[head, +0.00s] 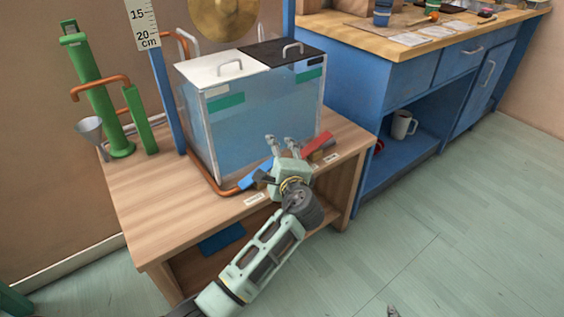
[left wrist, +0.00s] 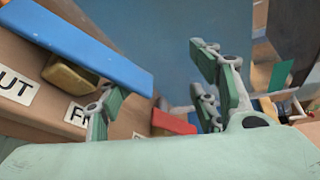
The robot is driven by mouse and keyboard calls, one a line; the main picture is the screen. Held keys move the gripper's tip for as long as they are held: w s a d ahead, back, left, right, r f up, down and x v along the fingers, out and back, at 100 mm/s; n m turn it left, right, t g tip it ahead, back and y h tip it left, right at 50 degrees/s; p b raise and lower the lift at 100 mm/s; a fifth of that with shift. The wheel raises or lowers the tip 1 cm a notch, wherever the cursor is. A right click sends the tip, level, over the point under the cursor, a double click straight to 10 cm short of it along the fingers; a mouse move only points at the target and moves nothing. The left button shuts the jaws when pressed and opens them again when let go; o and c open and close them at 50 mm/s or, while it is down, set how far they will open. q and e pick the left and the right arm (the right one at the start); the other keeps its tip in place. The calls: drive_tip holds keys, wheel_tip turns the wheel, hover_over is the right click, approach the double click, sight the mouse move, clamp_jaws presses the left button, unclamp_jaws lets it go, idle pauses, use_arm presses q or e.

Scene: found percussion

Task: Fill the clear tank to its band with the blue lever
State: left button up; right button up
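The clear tank (head: 245,135) stands on a wooden bench, with a white lid (head: 222,68) and a black lid (head: 282,52). Green bands (head: 225,102) mark its upper walls. Its lower part looks blue; I cannot read a water level. The blue lever (head: 258,174) sits low at the tank's front and shows large in the left wrist view (left wrist: 85,45). My left gripper (head: 280,142) is open and empty in front of the tank, right of the blue lever; its fingers (left wrist: 158,95) stand apart. A small grey tip at the head view's bottom edge may be my right gripper (head: 393,311).
A red lever (head: 318,142) lies right of my left gripper. Labels read partly "UT" (left wrist: 16,86) and "F" (left wrist: 76,115). A copper pipe (head: 222,190), green pump (head: 100,100) and funnel (head: 91,129) are at left. A blue cabinet (head: 360,85) stands right; floor beyond is clear.

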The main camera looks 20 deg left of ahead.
use_arm(q)
drive_tip(key=shift+s+d+r, duration=0.1)
drive_tip(key=shift+d+r, duration=0.05)
drive_tip(key=shift+r, duration=0.35)
drive_tip(key=shift+s+d+r, duration=0.1)
drive_tip(key=shift+r, duration=0.4)
drive_tip(key=shift+c, duration=1.3)
drive_tip(key=f+p+v, duration=0.1)
drive_tip(key=p+v, duration=0.1)
drive_tip(key=v, duration=0.6)
drive_tip(key=shift+s+f, duration=0.3)
drive_tip(key=shift+f, duration=0.4)
use_arm(e)
drive_tip(key=s+d+f+g, duration=0.1)
drive_tip(key=s+g, duration=0.1)
drive_tip(key=s, duration=0.3)
drive_tip(key=s+d+f+g+h, duration=0.1)
drive_tip(key=s+d+g, duration=0.1)
drive_tip(key=s, duration=0.3)
drive_tip(key=shift+f+g, duration=0.25)
drive_tip(key=shift+g, duration=0.15)
